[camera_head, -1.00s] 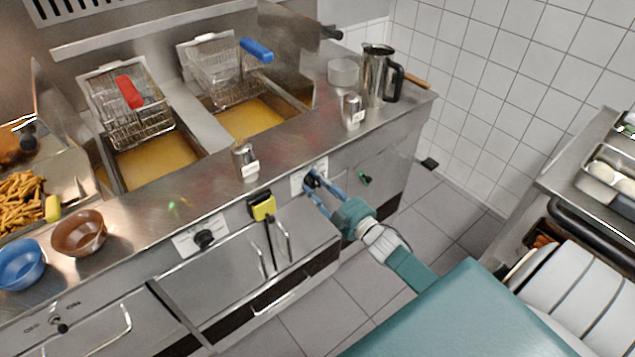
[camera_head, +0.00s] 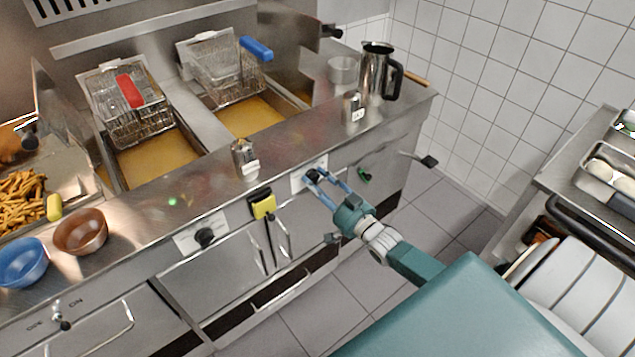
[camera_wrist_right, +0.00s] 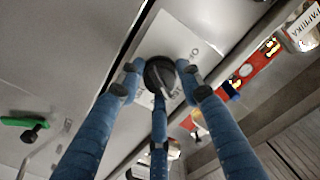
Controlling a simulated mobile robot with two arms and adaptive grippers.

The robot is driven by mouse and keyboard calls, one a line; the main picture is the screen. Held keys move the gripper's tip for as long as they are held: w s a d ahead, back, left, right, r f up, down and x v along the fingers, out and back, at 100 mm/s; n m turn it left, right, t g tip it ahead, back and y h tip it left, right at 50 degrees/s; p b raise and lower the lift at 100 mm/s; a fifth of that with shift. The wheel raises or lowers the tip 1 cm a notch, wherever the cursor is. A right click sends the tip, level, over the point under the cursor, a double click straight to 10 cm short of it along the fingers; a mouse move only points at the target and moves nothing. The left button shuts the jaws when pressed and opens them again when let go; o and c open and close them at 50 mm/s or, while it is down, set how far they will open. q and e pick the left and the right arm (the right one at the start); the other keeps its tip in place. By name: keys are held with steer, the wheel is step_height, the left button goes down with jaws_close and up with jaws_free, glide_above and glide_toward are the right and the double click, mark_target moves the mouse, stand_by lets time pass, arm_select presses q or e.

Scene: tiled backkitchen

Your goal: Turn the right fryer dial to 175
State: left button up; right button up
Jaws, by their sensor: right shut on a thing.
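The right fryer dial (camera_wrist_right: 160,76) is a round black knob on a pale plate (camera_wrist_right: 190,42) with printed marks. In the head view the dial (camera_head: 312,176) sits on the front panel below the right fryer. My right gripper (camera_head: 316,180) is shut on the dial, its blue fingers around the knob's sides in the right wrist view (camera_wrist_right: 158,82). The fingers hide part of the knob and some markings, and I cannot read the setting. The left fryer dial (camera_head: 205,237) is on the panel further left. My left gripper is out of view.
A yellow-headed tool (camera_head: 263,206) hangs on the front left of my gripper. A green-handled item (camera_head: 363,174) is right of it. Shakers (camera_head: 245,160), a steel jug (camera_head: 377,72) and bowls (camera_head: 82,232) stand on the counter above. Fryer baskets (camera_head: 128,105) hang behind.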

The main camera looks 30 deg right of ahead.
steer(key=m, duration=0.4)
steer(key=m+b, duration=0.1)
steer(key=m, duration=0.1)
steer(key=shift+s+a+f, duration=0.15)
steer(key=shift+f, duration=0.25)
stand_by(0.3)
steer(key=o, duration=1.1)
steer(key=shift+o, duration=0.2)
steer(key=shift+r, duration=0.2)
steer(key=s, duration=1.1)
steer(key=shift+s+d, duration=0.4)
steer(key=shift+d, duration=0.05)
